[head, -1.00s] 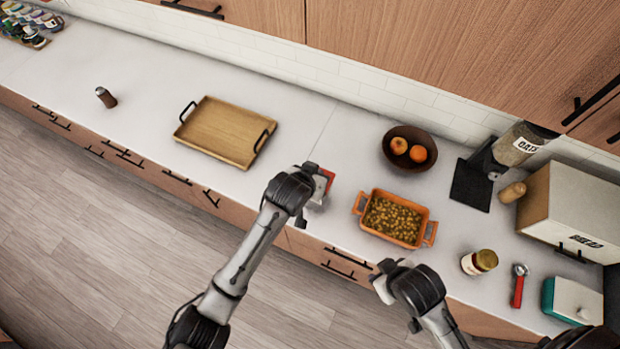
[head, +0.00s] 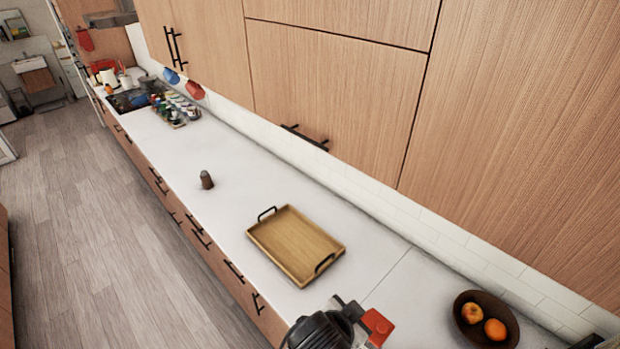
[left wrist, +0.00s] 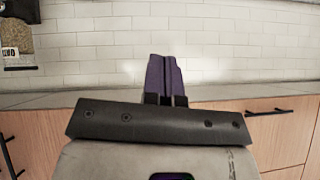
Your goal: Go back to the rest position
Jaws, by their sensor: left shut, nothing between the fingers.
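The wooden tray (head: 290,243) with black handles lies on the white counter (head: 235,215). A small brown shaker (head: 206,180) stands left of it. A dark bowl (head: 487,318) with orange fruit sits at lower right. Wooden cabinets (head: 330,90) hang above. Several bottles (head: 177,108) stand farther back.

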